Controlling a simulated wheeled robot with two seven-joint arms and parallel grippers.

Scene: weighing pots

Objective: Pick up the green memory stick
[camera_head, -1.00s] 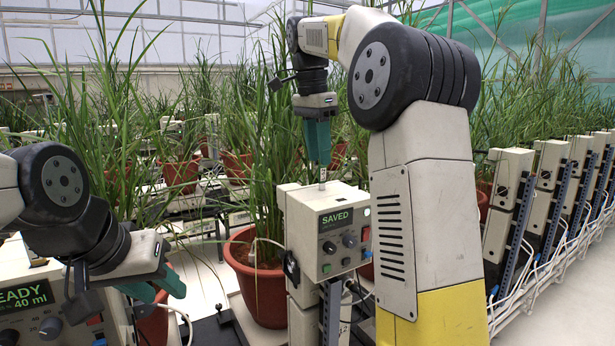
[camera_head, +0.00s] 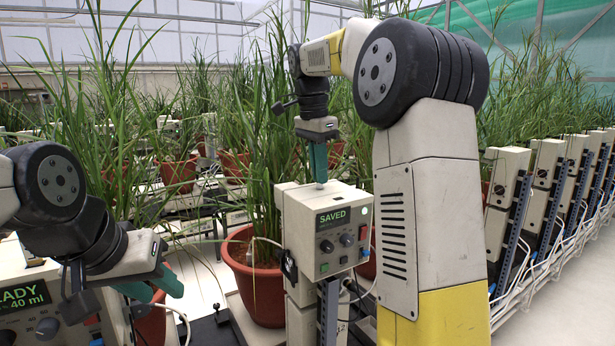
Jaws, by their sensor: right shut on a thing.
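My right gripper (camera_head: 320,180) points straight down, its green fingertips at the top of the beige control box (camera_head: 328,243) whose screen reads SAVED. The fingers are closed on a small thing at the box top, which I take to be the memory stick. The stick is hidden by the fingers, so I cannot see its colour or whether it is still seated in the box. My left gripper (camera_head: 153,287) is at the lower left, its green fingers apart and empty, near another beige box (camera_head: 40,300) with a lit screen.
A red-brown pot (camera_head: 258,290) with tall grassy plants stands just left of the SAVED box, with a pale cable between them. More potted plants fill the back. A row of beige boxes (camera_head: 505,190) on posts with white cables runs along the right, beside clear floor.

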